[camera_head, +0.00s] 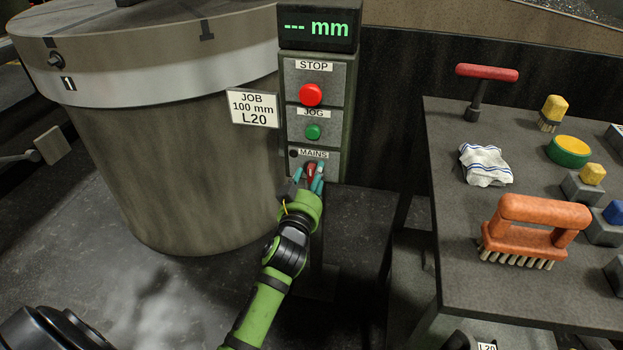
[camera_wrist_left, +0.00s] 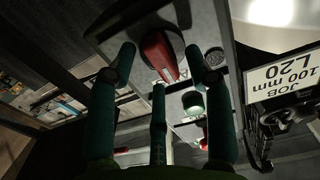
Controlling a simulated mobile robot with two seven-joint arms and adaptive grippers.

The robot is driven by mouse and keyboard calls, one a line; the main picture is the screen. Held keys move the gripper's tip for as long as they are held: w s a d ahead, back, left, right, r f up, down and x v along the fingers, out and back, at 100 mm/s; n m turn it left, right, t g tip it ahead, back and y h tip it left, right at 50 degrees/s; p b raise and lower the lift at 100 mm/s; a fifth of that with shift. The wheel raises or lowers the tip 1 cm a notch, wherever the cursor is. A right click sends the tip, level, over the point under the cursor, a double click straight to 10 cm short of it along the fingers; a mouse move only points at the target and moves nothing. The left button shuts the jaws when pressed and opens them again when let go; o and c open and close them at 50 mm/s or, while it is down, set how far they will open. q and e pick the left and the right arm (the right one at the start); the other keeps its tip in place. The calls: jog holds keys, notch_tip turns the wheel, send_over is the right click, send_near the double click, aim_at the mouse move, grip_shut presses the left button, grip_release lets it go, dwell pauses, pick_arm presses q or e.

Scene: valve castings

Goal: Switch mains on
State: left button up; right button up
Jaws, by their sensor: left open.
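The grey control box (camera_head: 290,105) has a red mains knob (camera_head: 310,169) at its bottom, under the MAINS label (camera_head: 313,154). A small dark round lamp (camera_head: 293,153) sits beside the label. The display (camera_head: 318,28) on top shows green dashes and "mm". My left gripper (camera_head: 314,178) is open at the mains knob, its teal fingers around the knob. In the left wrist view the red knob (camera_wrist_left: 160,56) lies between the spread fingers, with gaps visible at both sides; contact cannot be told. My right gripper is not in view.
Above the knob are the green JOG button (camera_head: 313,132) and the red STOP button (camera_head: 311,95). A job card (camera_head: 254,107) reads 100 mm L20. A large drum (camera_head: 185,150) stands at left. A table (camera_head: 450,220) at right carries brushes, a cloth and blocks.

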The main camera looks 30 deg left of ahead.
pick_arm(q)
grip_shut()
